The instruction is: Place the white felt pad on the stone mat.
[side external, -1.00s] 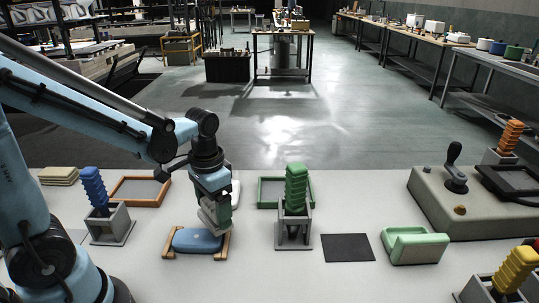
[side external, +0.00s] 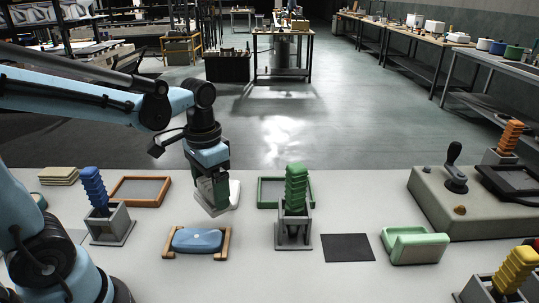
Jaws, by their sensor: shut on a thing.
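My gripper (side external: 212,198) points down above the table, left of the middle, and looks shut. Its fingers hide part of a white pad (side external: 235,194), which I take for the white felt pad. Its pale edge shows at the right of the fingers and below them. The exact grip is hard to see. A dark flat square mat (side external: 347,247) lies right of the middle at the front. A lighter grey flat piece (side external: 76,236) shows at the left, partly covered by my arm. I cannot tell surely which is the stone mat.
A blue block on a wooden cradle (side external: 198,240) stands in front of my gripper. A green block stack in a grey holder (side external: 294,225) is to the right. A blue stack (side external: 95,190) and a brown-framed tray (side external: 140,191) are left.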

